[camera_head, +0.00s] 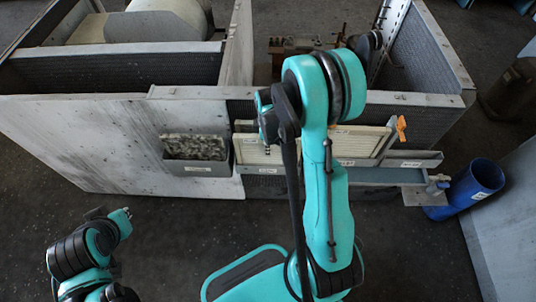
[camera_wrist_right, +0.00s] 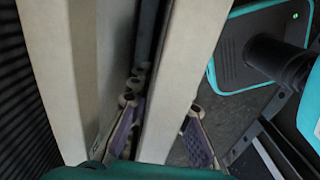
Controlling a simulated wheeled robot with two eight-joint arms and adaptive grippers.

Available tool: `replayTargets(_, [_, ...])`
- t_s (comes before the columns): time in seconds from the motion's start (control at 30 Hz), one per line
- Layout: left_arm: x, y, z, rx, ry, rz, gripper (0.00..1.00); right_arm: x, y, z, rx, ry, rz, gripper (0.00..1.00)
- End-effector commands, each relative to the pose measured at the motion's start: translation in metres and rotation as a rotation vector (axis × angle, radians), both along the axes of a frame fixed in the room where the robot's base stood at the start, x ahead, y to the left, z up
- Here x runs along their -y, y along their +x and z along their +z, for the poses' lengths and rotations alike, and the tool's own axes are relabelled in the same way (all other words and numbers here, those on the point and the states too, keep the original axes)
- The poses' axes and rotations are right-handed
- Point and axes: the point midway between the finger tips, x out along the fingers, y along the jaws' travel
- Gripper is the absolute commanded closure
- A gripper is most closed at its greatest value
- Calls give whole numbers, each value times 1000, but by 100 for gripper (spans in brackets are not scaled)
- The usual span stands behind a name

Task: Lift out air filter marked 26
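Several cream filter panels stand in a rack low on the front of the housing; one shows left of my right arm (camera_head: 258,151) and one right of it (camera_head: 358,143). Small white labels are there, but I cannot read any number, so I cannot tell which is 26. In the right wrist view, my right gripper's purple-padded fingers (camera_wrist_right: 161,130) lie either side of a cream panel (camera_wrist_right: 183,65). Whether they press on it is unclear. My right arm hides part of the rack in the head view. My left gripper (camera_head: 122,213) is at lower left, away from the panels, its fingers unclear.
A grey bin of mottled material (camera_head: 198,168) hangs left of the rack. A grey tray (camera_head: 385,175) and a blue cylinder (camera_head: 474,186) are at right. An orange piece (camera_head: 401,127) stands at the rack's right end. A second cream panel (camera_wrist_right: 50,70) is close beside the gripper.

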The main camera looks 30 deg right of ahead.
Motion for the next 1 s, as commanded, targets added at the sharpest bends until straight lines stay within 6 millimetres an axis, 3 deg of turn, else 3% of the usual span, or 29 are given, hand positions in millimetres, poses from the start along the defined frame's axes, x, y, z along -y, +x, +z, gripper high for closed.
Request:
replayTargets(0.27, [0,0,2,0,0,0,100,0,0,4,0,0,0,100])
replayTargets(0.7, [0,0,36,0,0,0,100,0,0,86,0,0,0,100])
replayTargets(1.0, [0,0,39,0,0,0,100,0,0,101,0,0,0,100])
